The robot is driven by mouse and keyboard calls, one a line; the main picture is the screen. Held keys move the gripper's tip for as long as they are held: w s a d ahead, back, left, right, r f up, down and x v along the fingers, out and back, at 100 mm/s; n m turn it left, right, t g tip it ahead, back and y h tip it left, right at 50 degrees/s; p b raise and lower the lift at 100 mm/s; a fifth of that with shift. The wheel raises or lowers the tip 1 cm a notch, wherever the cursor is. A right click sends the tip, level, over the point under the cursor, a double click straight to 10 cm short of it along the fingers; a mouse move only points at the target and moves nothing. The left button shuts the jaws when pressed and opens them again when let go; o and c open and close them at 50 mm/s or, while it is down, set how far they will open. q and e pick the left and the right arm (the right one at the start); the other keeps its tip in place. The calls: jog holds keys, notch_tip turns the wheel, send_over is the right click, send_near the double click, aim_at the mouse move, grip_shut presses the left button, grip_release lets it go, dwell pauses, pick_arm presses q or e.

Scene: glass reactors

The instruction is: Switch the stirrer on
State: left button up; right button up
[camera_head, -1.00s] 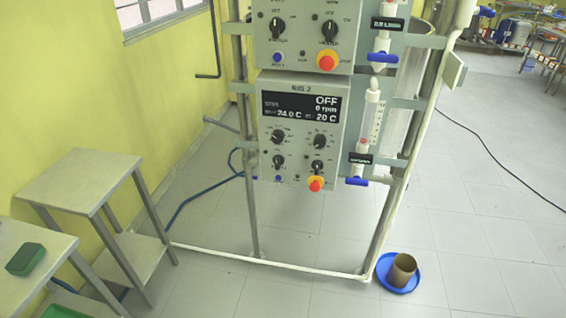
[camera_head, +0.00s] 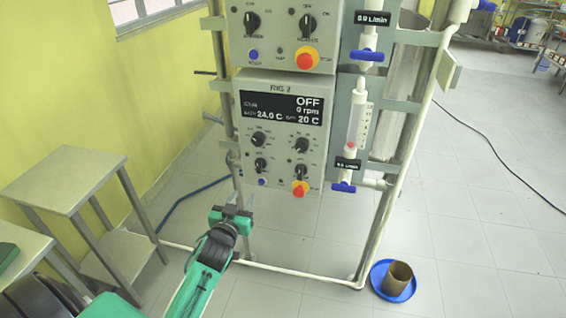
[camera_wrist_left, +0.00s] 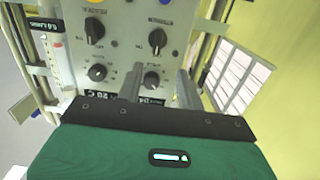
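The RIG 2 control box (camera_head: 275,130) hangs on the frame; its display (camera_head: 282,107) reads OFF, 0 rpm. Below the display are two upper knobs and two lower switch knobs, the lower left (camera_head: 261,165) and lower right (camera_head: 301,170). Their labels are too small to read surely. My left gripper (camera_head: 238,212) is below the box's lower left corner in the head view. In the left wrist view, which looks upside down, its fingers (camera_wrist_left: 159,88) are apart and empty. The lower left knob (camera_wrist_left: 158,40) shows beyond them, apart from the fingers. My right gripper is out of view.
A red emergency button (camera_head: 300,188) and a blue button (camera_head: 262,182) sit under the switches. A flow meter with a blue valve (camera_head: 343,187) is to the right. Another control box (camera_head: 281,35) is above. A metal side table (camera_head: 65,180) stands at left.

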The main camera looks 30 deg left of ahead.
pick_arm(q)
notch_tip(320, 180, up, 2)
jog(key=p, duration=0.2)
send_near(258, 163)
jog(key=x, duration=0.8)
jog(key=shift+w+a, duration=0.15)
jog(key=shift+w, duration=0.05)
jog(key=shift+w+a, duration=0.1)
jog(key=shift+w, duration=0.3)
jog(key=shift+f, duration=0.1)
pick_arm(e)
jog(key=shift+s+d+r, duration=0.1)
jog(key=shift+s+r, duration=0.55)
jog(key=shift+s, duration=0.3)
